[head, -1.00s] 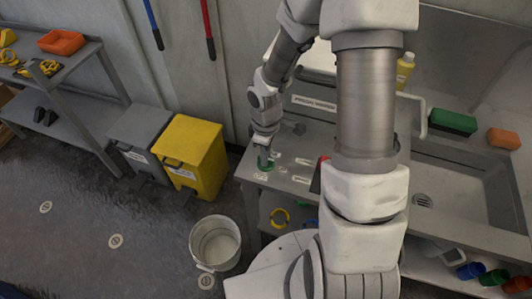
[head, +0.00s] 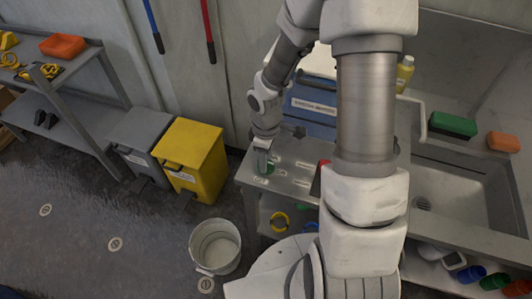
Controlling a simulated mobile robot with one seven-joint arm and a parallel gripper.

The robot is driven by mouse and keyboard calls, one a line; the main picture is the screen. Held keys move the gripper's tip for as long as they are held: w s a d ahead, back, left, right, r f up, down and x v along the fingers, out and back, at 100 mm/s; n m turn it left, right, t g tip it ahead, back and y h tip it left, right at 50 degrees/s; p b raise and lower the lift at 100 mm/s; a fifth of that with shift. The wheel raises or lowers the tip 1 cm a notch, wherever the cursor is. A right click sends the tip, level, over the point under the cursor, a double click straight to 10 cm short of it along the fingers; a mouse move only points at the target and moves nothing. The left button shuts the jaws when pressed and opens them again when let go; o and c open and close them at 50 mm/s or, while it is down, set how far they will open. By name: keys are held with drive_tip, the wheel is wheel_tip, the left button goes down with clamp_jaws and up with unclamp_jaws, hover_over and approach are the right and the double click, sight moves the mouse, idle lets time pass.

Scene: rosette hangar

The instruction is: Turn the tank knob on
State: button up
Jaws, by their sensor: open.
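A small green part (head: 268,168), which may be the tank knob, sits at the left end of the grey metal counter. My gripper (head: 262,165) points down over it, and its fingers cover part of it. The gripper is open; I cannot tell whether the fingers touch the green part or stand around it. A red part (head: 325,163) shows farther right on the counter, mostly hidden behind my arm. Small white labels (head: 305,163) lie on the counter top between them. Which way the knob is turned is too small to tell.
A blue labelled box (head: 313,117) stands at the counter's back. A sink (head: 455,185), a green block (head: 452,124) and a yellow bottle (head: 404,73) are at the right. A yellow bin (head: 190,160) and a white bucket (head: 214,245) stand at the left.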

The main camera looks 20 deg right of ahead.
wheel_tip(320, 180, up, 17)
drive_tip(key=p, duration=0.3)
drive_tip(key=shift+r, duration=0.2)
idle(0.4)
drive_tip(key=s+a+r+m+t+y+b, duration=0.1)
drive_tip(key=s+a+r+m+t+b, duration=0.1)
drive_tip(key=s+a+r+m, duration=0.65)
drive_tip(key=s+d+r+m+t+h+p, duration=0.1)
drive_tip(key=s+d+r+m+t+p, duration=0.1)
drive_tip(key=s+d+r, duration=0.3)
drive_tip(key=d+r+t, duration=0.1)
drive_tip(key=d+r, duration=0.1)
drive_tip(key=d, duration=0.1)
drive_tip(key=shift+s+d+t, duration=0.3)
drive_tip(key=shift+s, duration=0.1)
